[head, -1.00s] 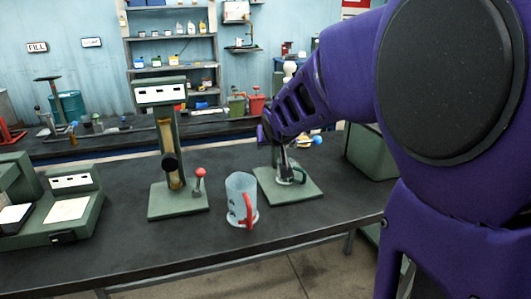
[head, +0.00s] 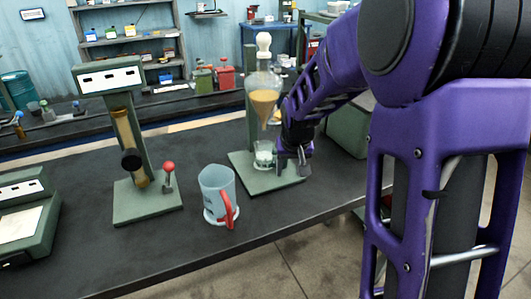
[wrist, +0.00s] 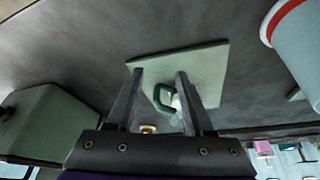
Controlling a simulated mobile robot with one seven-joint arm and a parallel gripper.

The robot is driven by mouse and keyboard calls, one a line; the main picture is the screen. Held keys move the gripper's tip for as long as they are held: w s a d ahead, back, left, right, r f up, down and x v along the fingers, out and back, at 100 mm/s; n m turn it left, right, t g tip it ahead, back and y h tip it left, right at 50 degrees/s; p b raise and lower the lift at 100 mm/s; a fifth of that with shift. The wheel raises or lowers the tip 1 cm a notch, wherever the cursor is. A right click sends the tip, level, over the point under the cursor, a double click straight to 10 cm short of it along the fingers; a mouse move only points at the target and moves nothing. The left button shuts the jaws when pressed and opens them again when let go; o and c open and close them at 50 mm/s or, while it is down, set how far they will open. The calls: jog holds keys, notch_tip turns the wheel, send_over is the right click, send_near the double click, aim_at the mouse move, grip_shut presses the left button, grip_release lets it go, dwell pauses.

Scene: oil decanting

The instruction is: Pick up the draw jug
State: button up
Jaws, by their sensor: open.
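A small clear jug (head: 264,152) with a green handle stands on a green stand base (head: 290,182), below a glass funnel of amber liquid (head: 264,98). A larger pale jug with a red handle (head: 215,188) stands on the bench to its left. No label shows which is the draw jug. My gripper (head: 292,166) is just right of the small jug, fingers pointing down. In the wrist view my gripper (wrist: 160,76) is open, with the small jug's green handle (wrist: 163,97) seen between its fingers. I cannot tell whether they touch it.
A green column stand (head: 130,150) with a red-knobbed lever is at left. A green box (head: 348,132) stands behind my arm. The black bench top (head: 130,255) is clear in front.

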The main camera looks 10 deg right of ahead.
aim_at(286, 163)
jog(key=w, duration=0.3)
jog(key=shift+w+d, duration=0.1)
jog(key=w, duration=0.2)
jog(key=shift+w, duration=0.4)
jog(key=shift+w+d+f, duration=0.1)
jog(key=shift+w+f, duration=0.6)
jog(key=shift+f, duration=0.25)
jog(key=shift+w+f, duration=0.2)
jog(key=shift+f, duration=0.25)
grip_shut()
